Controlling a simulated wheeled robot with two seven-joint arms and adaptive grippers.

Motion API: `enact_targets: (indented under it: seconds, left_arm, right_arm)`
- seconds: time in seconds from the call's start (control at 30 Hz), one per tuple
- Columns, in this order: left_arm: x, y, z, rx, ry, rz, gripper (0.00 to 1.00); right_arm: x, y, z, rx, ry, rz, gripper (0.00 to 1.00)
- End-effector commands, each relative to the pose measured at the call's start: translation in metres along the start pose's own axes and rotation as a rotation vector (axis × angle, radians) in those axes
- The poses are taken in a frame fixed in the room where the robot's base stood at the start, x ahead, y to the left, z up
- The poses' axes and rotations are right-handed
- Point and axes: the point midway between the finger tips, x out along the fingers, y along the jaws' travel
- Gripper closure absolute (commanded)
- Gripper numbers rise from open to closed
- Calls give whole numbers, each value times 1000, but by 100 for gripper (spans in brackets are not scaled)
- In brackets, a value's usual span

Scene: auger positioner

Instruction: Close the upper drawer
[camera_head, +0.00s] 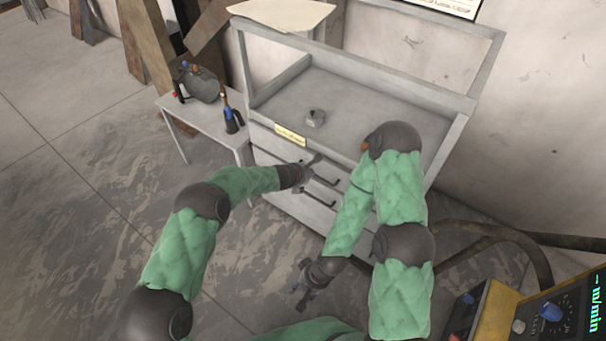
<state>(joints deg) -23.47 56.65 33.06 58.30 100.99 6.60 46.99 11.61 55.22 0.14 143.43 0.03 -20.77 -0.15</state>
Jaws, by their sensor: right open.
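The grey cabinet (262,158) stands against the wall with several drawers in its front, below an open top bay. The upper drawer (268,143) is the top one, just under a yellow label; my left arm and gripper cover part of the front. Whether the upper drawer stands out a little or is flush is hard to tell. My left gripper (311,169) is at the drawer fronts, close to the dark handles; contact is unclear and its fingers are too small to read. My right gripper (301,288) is open and empty, low in front of the cabinet, above the floor.
A small side table (208,122) with tools stands left of the cabinet. A yellow machine (503,312) with a display and thick dark hoses (490,232) is at the lower right. The floor at left is clear.

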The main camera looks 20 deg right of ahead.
Motion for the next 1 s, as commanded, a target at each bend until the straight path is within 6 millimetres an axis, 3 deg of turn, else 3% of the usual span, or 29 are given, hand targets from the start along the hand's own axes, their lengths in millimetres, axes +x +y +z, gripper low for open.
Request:
enact_targets:
  seconds: [0.5,0.9,1.0]
  left_arm:
    - [-48,0,0,0,-1,1,100]
    - [-54,0,-1,1,1,0,100]
    - [-55,2,-11,26,20,0,100]
  right_arm:
    - [-4,-1,0,0,0,0,53]
    - [-4,-2,0,0,0,0,53]
    - [-4,-2,0,0,0,0,53]
